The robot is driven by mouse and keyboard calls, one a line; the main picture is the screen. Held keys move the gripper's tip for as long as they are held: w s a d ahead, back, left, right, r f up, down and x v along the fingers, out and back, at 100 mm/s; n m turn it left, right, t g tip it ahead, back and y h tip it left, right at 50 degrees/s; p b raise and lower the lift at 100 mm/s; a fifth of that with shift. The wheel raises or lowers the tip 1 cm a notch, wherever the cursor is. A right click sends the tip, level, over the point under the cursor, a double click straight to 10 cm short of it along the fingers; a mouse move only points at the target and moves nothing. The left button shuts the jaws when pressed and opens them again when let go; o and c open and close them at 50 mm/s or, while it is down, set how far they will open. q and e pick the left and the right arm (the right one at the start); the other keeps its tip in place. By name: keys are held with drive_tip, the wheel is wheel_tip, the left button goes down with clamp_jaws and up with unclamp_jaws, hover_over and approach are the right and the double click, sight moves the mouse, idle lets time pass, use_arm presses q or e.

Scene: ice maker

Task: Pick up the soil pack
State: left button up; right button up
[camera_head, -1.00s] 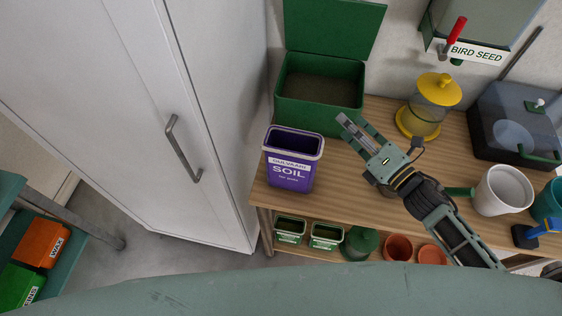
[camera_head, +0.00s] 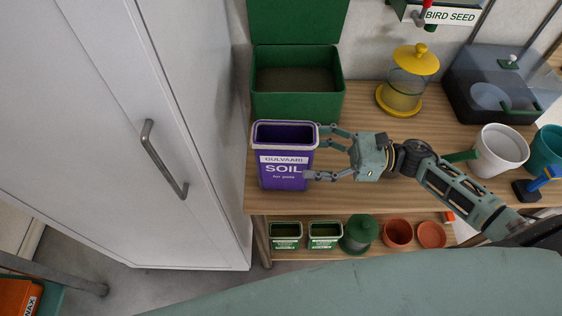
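The soil pack (camera_head: 286,172) is a purple open-topped box with a white-edged rim, labelled SOIL. It stands upright on the left end of the wooden shelf top. My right gripper (camera_head: 316,152) comes in from the right with its fingers spread apart at the pack's right side. The upper fingertip is by the right end of the rim and the lower one is by the lower right front edge. Whether the fingertips touch the pack is hard to tell. My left gripper is not in view.
A green bin (camera_head: 297,100) with its lid up stands just behind the pack. A yellow feeder (camera_head: 405,84), a white pot (camera_head: 500,150) and a clear-lidded dark box (camera_head: 500,85) are to the right. A white cabinet (camera_head: 110,130) stands close on the left.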

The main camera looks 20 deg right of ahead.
sight(284, 154)
drive_tip(key=p+x, duration=0.3)
drive_tip(key=x, duration=0.3)
drive_tip(key=shift+d+f, duration=0.1)
drive_tip(key=shift+w+a+f, duration=0.1)
drive_tip(key=shift+a+f, duration=0.05)
drive_tip(key=shift+a, duration=0.2)
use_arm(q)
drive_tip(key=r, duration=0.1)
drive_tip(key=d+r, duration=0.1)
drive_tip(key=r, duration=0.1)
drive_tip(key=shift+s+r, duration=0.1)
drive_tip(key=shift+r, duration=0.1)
use_arm(e)
drive_tip(key=shift+c, duration=0.2)
drive_tip(key=shift+c, duration=0.9)
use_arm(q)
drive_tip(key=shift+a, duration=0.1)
use_arm(e)
drive_tip(key=c, duration=1.3)
